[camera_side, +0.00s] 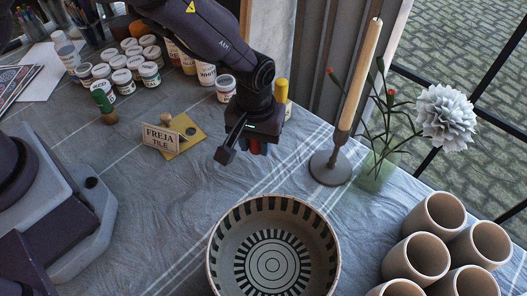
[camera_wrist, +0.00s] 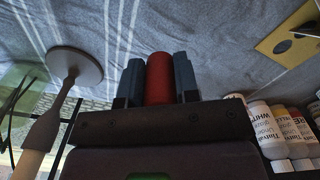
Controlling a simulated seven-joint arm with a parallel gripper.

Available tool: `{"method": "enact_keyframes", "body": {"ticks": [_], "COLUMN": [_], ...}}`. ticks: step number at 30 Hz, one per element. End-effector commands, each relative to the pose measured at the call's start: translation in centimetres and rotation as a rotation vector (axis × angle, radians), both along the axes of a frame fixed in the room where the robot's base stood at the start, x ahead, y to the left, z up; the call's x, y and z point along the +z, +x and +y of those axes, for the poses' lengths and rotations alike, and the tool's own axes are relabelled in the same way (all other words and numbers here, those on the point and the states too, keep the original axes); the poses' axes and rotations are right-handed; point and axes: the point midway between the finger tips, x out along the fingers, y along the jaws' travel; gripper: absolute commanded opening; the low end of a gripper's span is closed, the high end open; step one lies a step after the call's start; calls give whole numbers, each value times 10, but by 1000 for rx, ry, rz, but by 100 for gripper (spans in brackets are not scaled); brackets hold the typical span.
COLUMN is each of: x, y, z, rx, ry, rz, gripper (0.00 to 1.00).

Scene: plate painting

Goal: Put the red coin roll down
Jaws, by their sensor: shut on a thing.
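My gripper (camera_side: 241,150) hangs over the blue-grey tablecloth, behind the striped plate and left of the candle holder in the side view. It is shut on the red coin roll (camera_wrist: 159,78), which sits between its two fingers in the wrist view.
A black-and-white striped plate (camera_side: 218,235) lies in front. A candle holder (camera_side: 331,167) and flower vase (camera_side: 374,172) stand right, clay cups (camera_side: 418,256) front right. Paint jars (camera_side: 150,75), a yellow card (camera_side: 187,128) and a name sign (camera_side: 160,139) are left. Cloth between sign and plate is clear.

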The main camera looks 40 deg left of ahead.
Motion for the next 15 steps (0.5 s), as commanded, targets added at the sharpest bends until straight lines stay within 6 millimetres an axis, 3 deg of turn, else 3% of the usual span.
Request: {"method": "enact_keyframes", "body": {"ticks": [8,15], "x": [-22,-48], "y": [15,14], "z": [-7,-7], "rx": [0,2], "ry": [2,0], "rz": [1,0], "gripper": [0,0]}}
